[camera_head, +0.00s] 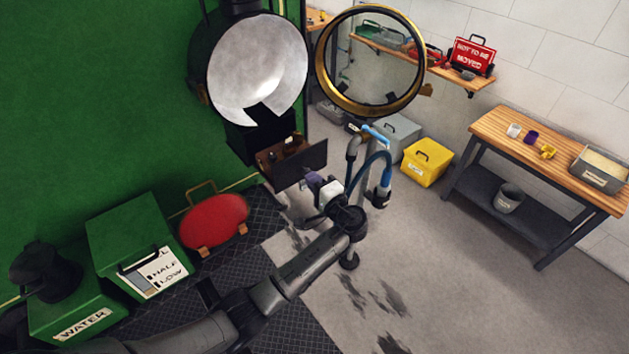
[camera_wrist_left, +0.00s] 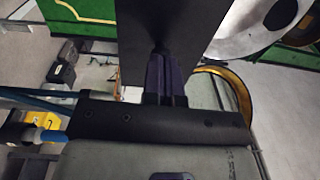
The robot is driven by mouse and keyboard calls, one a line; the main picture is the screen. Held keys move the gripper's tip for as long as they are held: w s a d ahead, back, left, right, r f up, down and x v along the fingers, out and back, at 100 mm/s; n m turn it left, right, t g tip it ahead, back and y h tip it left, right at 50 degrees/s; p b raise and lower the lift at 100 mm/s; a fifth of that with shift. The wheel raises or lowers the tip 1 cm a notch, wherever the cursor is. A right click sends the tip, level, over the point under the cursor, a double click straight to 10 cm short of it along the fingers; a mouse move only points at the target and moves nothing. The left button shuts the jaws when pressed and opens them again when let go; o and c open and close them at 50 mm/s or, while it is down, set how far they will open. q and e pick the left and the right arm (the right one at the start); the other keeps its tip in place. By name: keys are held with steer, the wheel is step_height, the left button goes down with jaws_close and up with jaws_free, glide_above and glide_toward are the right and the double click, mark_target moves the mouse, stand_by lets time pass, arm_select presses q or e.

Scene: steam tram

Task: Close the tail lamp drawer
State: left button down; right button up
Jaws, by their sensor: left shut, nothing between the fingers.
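The tail lamp (camera_head: 255,65) hangs by the green wall with its pale round reflector showing. Its drawer (camera_head: 300,165) sticks out below, open, with a dark front panel and a brown inside holding small items I cannot make out. My left gripper (camera_head: 314,180) is shut and empty, just in front of and below the drawer front. In the left wrist view, the shut dark purple fingers (camera_wrist_left: 165,75) point at a dark flat panel (camera_wrist_left: 150,30), which looks like the drawer front. I cannot tell whether they touch. My right gripper is not in view.
The lamp's brass-rimmed glass door (camera_head: 420,70) is swung open above right of the drawer. A yellow box (camera_head: 427,162) and a grey box (camera_head: 400,130) stand on the floor behind. A wooden workbench (camera_head: 560,165) is at right. Green boxes (camera_head: 135,240) and a red disc (camera_head: 214,220) are at left.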

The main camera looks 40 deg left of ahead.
mark_target(281, 152)
arm_select(q)
steer(key=shift+a, duration=0.15)
steer(key=b+x, duration=0.1)
steer(key=x, duration=0.4)
steer(key=b+x, duration=0.2)
steer(key=x, duration=0.2)
steer(key=b+x, duration=0.2)
steer(key=x, duration=0.3)
steer(key=shift+s+a+f, duration=0.25)
steer(key=shift+a+f, duration=0.3)
steer(key=shift+a, duration=0.05)
steer(key=shift+f, duration=0.1)
steer(key=shift+d, duration=0.35)
steer(key=p+v, duration=0.1)
steer(key=v, duration=0.2)
steer(key=shift+r, duration=0.25)
steer(key=b+v, duration=0.1)
steer(key=v, duration=0.8)
steer(key=shift+f, duration=0.1)
steer(key=shift+b+v, duration=0.3)
steer(key=shift+v, duration=0.55)
